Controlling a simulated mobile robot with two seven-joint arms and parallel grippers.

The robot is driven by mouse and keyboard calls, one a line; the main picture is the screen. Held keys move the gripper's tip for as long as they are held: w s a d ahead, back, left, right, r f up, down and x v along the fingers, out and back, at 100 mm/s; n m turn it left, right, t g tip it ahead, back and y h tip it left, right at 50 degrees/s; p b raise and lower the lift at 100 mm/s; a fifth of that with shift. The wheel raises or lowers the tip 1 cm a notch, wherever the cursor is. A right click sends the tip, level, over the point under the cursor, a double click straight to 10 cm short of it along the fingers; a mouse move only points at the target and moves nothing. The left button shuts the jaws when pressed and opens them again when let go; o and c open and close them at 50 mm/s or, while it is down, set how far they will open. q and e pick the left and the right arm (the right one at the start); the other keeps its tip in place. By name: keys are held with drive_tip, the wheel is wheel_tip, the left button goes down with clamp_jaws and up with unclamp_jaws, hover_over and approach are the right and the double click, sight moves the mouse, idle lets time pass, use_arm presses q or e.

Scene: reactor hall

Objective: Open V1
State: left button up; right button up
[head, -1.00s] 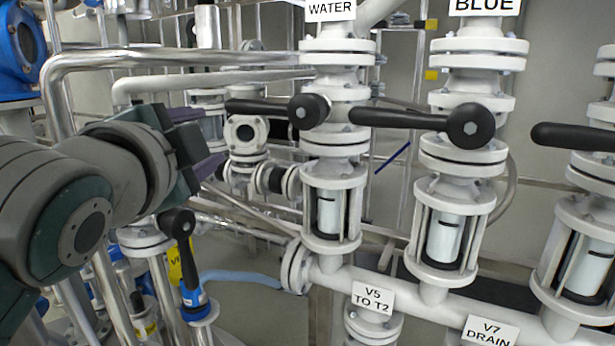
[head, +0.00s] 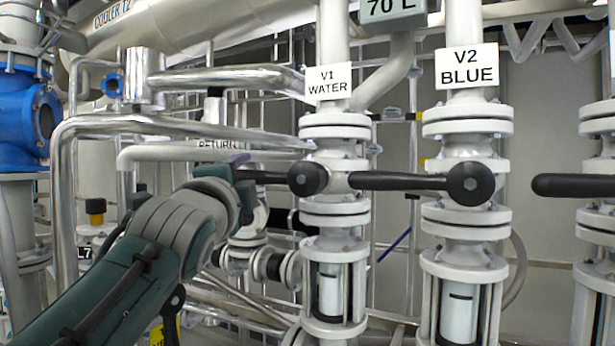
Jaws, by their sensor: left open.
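Valve V1 has a white label reading "V1 WATER" (head: 330,83) on its pipe. Its black lever handle (head: 282,178) lies level, pointing left from a round black hub. My left gripper (head: 243,180) is at the left end of this handle, and its jaws are open. The handle's tip is partly hidden by the gripper, so I cannot tell whether the fingers are around it or touching it. The arm comes in from the lower left. My right gripper is not in view.
Valve V2 (head: 466,185), labelled "V2 BLUE", stands to the right, its black handle pointing left close to V1's hub. Another black handle (head: 570,186) is at the right edge. Silver pipes (head: 190,127) run behind and above my left arm. A blue fitting (head: 25,115) stands far left.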

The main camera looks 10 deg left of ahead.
use_arm(q)
drive_tip(key=shift+w+a+r, duration=0.1)
drive_tip(key=shift+w+r, duration=0.05)
drive_tip(key=shift+w, duration=0.4)
drive_tip(key=shift+c, duration=0.2)
clamp_jaws()
idle(0.9)
